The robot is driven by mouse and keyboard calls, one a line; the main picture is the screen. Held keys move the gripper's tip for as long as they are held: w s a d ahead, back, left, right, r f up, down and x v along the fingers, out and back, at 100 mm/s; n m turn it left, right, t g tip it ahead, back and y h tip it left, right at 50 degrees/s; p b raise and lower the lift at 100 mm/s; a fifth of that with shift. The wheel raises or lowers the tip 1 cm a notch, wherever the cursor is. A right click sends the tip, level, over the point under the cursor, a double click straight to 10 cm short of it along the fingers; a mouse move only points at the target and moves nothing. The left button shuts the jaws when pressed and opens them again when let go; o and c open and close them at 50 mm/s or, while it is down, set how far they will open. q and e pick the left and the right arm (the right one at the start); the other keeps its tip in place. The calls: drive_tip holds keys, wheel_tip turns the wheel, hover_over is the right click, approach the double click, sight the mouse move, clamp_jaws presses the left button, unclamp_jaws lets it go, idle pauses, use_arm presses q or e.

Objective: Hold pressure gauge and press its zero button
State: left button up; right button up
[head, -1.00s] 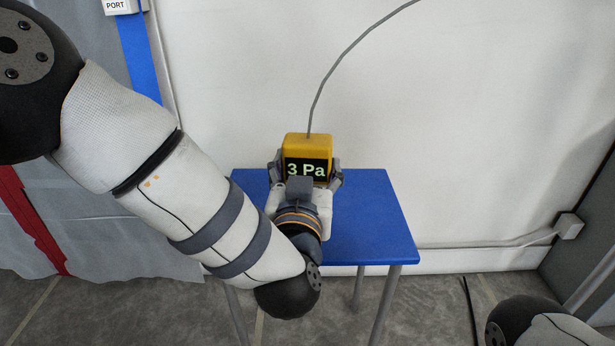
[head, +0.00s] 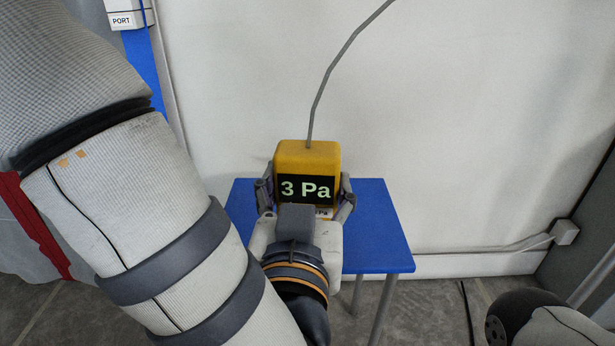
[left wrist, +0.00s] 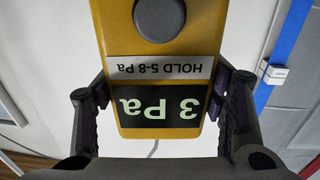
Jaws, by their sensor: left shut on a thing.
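The yellow pressure gauge (head: 307,160) has a black display reading "3 Pa" and a grey hose rising from its top. The gripper's wrist hides the gauge's lower part in the head view. My right gripper is not in view.
A blue table (head: 376,225) stands behind and below the gauge, its right side bare. A white wall (head: 450,110) is behind it. A box marked "PORT" (head: 127,14) is at upper left. Part of my right arm shows at lower right.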

use_arm(q)
drive_tip(key=w+f+b, duration=0.7)
drive_tip(key=w+f, duration=0.4)
drive_tip(key=w, duration=0.2)
drive_tip(key=shift+w+f, duration=0.2)
drive_tip(key=shift+f, duration=0.1)
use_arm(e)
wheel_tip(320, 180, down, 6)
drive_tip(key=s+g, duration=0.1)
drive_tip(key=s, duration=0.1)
use_arm(q)
drive_tip(key=shift+f, duration=0.4)
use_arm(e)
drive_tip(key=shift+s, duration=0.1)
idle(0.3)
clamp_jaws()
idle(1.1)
